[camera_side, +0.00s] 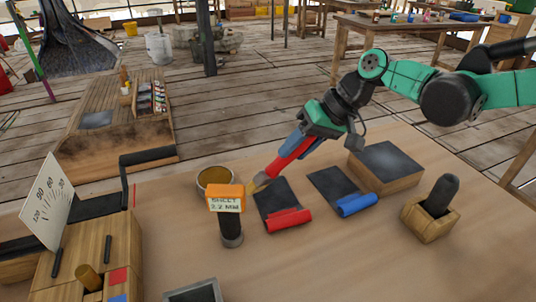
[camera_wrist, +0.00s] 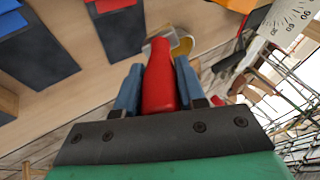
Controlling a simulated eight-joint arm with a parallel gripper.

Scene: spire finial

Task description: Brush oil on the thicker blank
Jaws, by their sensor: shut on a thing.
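My gripper (camera_side: 301,146) is shut on the red handle of a brush (camera_side: 283,166). In the wrist view the handle (camera_wrist: 160,78) sits between my blue fingers. The brush's tan bristles (camera_side: 258,183) point down-left, between the oil pot (camera_side: 202,187) and a dark blank with a red roll (camera_side: 273,193). I cannot tell whether the bristles touch either. A second dark blank with a blue roll (camera_side: 331,183) lies to the right. Both blanks show in the wrist view, the red one (camera_wrist: 120,34) and the blue one (camera_wrist: 35,52). Which is thicker is not clear by eye.
An orange-topped post (camera_side: 226,198) labelled "SHEET 2.2 MM" stands before the pot. A wooden fixture with a numbered dial (camera_side: 50,198) is at left. A dark-topped block (camera_side: 388,160) and a wooden holder (camera_side: 430,218) stand at right. The front right bench is clear.

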